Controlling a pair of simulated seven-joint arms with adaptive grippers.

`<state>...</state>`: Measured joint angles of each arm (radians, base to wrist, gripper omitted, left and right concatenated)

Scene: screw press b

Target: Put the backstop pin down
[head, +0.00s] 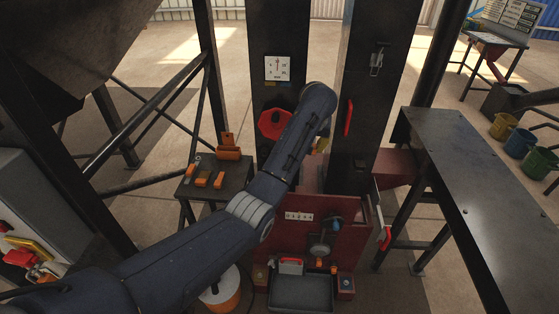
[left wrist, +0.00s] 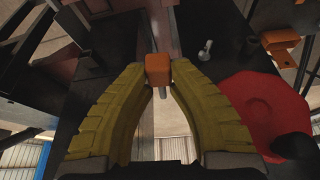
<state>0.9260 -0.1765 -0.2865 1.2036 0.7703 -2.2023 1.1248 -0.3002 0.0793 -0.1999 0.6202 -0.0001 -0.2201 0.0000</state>
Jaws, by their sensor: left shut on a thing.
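My left gripper (left wrist: 158,80) has two yellow ribbed fingers whose tips close around a small orange block with a short grey metal shank, which I take to be the backstop pin (left wrist: 158,68). In the head view my left arm reaches to the dark press column, and only a bit of yellow finger (head: 322,144) shows past the wrist. The pin is hidden there. In the left wrist view the pin is held in front of a dark surface with a pale gap. I cannot tell whether it touches anything. My right gripper is not in view.
A small dark table (head: 228,186) with several orange pieces stands left of the red press base (head: 285,238). A red octagonal piece (head: 275,124) is on the left column; it also shows in the wrist view (left wrist: 262,108). A long dark bench (head: 455,165) stands at right, mostly bare.

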